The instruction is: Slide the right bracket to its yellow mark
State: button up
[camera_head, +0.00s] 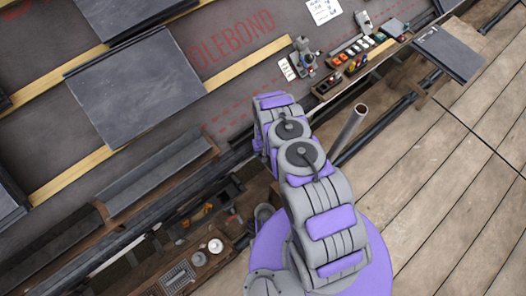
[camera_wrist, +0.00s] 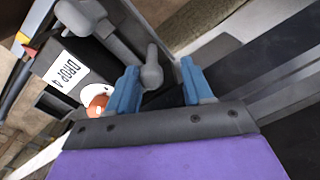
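My gripper (camera_wrist: 159,70) shows in the wrist view with its two blue fingers apart. A grey part with a rounded knob (camera_wrist: 152,72) stands between or just beyond the fingers, close to the left one. There is a gap between it and the right finger. I cannot tell whether this part is the right bracket. A small yellow patch (camera_wrist: 22,37) shows at the upper left, but I cannot tell whether it is the yellow mark. In the head view my arm reaches up toward the roof edge and its fingers are hidden.
In the head view, slate tiles (camera_head: 135,85) lie on wooden battens (camera_head: 245,64). A tool tray (camera_head: 340,78) stands right of my arm. Planks (camera_head: 440,190) at right are clear.

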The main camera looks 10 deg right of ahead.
jog(key=shift+d, duration=0.35)
jog(key=shift+d+r, duration=0.1)
jog(key=shift+r, duration=0.55)
notch_tip(320, 180, up, 16)
jog(key=p, duration=0.4)
jog(key=shift+w+d, duration=0.1)
